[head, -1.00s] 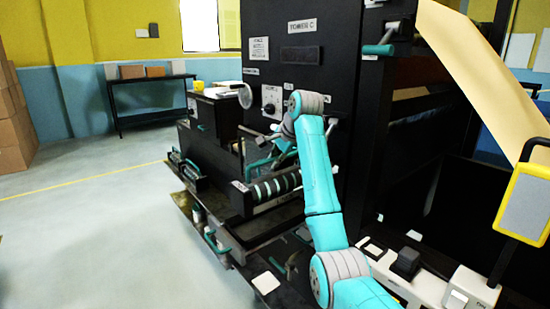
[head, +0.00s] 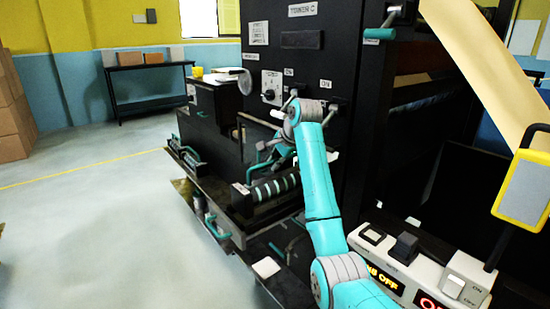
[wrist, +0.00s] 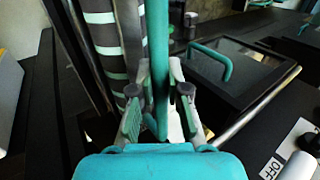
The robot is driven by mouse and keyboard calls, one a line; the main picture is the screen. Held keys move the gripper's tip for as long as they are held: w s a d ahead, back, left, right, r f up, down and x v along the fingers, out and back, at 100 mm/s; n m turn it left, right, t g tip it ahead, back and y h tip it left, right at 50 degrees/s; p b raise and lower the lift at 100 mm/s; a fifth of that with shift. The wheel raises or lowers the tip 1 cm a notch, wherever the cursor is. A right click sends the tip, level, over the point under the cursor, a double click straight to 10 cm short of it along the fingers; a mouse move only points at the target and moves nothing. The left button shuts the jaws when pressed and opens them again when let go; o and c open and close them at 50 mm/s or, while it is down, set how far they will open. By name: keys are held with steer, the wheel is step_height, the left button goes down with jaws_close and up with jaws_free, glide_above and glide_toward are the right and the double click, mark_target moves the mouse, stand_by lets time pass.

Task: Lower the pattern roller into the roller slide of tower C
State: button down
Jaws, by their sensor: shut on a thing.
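The pattern roller (head: 275,187), dark with pale green stripes, lies at the front of tower C (head: 335,75) in the head view. In the wrist view the striped roller (wrist: 105,45) runs along the upper left, beside a teal handle bar (wrist: 158,50). My gripper (wrist: 160,90) is shut on this bar, with one finger on each side. In the head view my gripper (head: 283,150) is small and partly hidden by my wrist. The slide's seat under the roller is not clear, so I cannot tell whether the roller rests in it.
A control console (head: 425,275) with lit displays stands at lower right, close to my arm. A dark lid with a teal handle (wrist: 225,65) lies right of the gripper in the wrist view. Teal handles (head: 215,228) jut out below the roller. The floor (head: 110,230) at left is clear.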

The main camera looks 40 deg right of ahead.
steer(key=shift+f, duration=1.2)
steer(key=c, duration=1.1)
jaws_free()
steer(key=shift+f, duration=0.3)
steer(key=shift+r, duration=1.85)
steer(key=shift+s+a+r, duration=0.1)
steer(key=shift+a+r, duration=0.25)
steer(key=shift+a, duration=2.3)
steer(key=shift+s+a+r, duration=0.1)
steer(key=shift+a+r, duration=0.2)
steer(key=shift+a, duration=2.4)
steer(key=shift+s+a+r, duration=0.1)
steer(key=shift+a+r, duration=0.25)
steer(key=shift+a, duration=2.3)
